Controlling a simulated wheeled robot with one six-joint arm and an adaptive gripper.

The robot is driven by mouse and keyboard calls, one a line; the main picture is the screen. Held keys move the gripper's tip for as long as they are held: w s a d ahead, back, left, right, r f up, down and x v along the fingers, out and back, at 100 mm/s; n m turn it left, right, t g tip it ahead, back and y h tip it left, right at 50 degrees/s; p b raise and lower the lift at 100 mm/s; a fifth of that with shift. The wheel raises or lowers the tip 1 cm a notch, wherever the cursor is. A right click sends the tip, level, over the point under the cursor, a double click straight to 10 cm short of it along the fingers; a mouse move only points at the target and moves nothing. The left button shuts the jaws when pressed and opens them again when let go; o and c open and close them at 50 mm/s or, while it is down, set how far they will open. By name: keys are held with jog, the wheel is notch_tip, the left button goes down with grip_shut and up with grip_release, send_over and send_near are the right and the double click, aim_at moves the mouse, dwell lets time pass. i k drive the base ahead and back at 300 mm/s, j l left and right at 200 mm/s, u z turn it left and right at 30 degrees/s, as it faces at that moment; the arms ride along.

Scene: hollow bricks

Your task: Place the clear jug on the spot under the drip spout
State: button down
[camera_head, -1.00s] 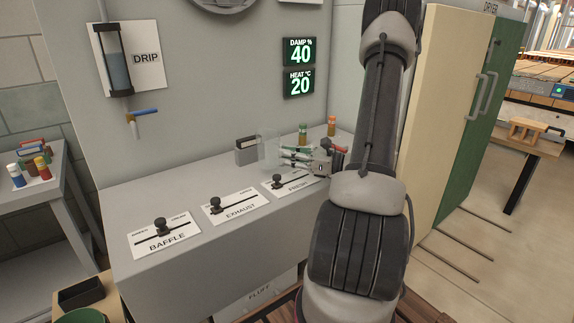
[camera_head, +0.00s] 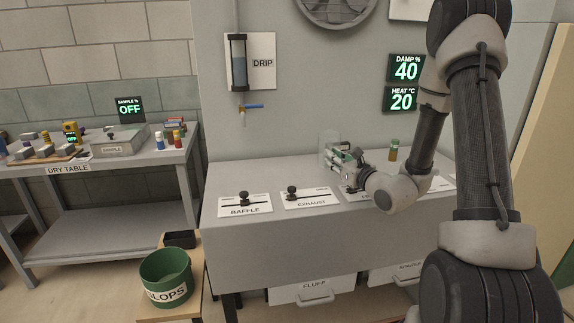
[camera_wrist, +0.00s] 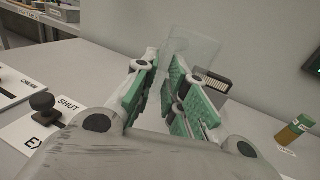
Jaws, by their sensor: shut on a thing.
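The clear jug (camera_head: 327,140) is a see-through vessel above the grey counter, right of the drip spout. It also shows in the wrist view (camera_wrist: 192,48), between the green finger pads. My gripper (camera_head: 336,158) is shut on it; in the wrist view the gripper (camera_wrist: 172,80) has a pad on either side of the jug. The jug's base is partly hidden by the fingers, so I cannot tell if it touches the counter. The drip spout (camera_head: 243,118) hangs from the wall under a blue-handled tap. The counter below it is bare, with no mark that I can make out.
The baffle slider (camera_head: 244,199) and exhaust slider (camera_head: 292,192) stand up from the counter's front. A green-capped vial (camera_head: 393,150) stands to the right. A dark slotted block (camera_wrist: 215,82) is behind the gripper. The counter's back left is clear.

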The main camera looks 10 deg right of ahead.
aim_at(243, 175)
jog(key=i+j+u, duration=0.1)
jog(key=j+u, duration=0.2)
jog(key=u, duration=0.15)
jog(key=i+j+u, duration=0.1)
jog(key=j+u, duration=0.15)
jog(key=u, duration=0.2)
jog(key=i+j+u, duration=0.15)
jog(key=u, duration=0.25)
jog(key=i+j+u, duration=0.2)
jog(key=u, duration=0.25)
jog(key=i+j+u, duration=0.1)
jog(key=u, duration=0.35)
jog(key=i+j+z, duration=0.1)
jog(key=i+z, duration=0.15)
jog(key=i+j+z, duration=0.2)
jog(key=i, duration=0.25)
jog(key=i+j+z, duration=0.15)
jog(key=z, duration=0.3)
jog(key=i+j+z, duration=0.25)
jog(key=z, duration=0.25)
jog(key=i+j+z, duration=0.2)
jog(key=z, duration=0.25)
jog(key=i+j+z, duration=0.1)
jog(key=j+z, duration=0.4)
jog(key=l, duration=0.1)
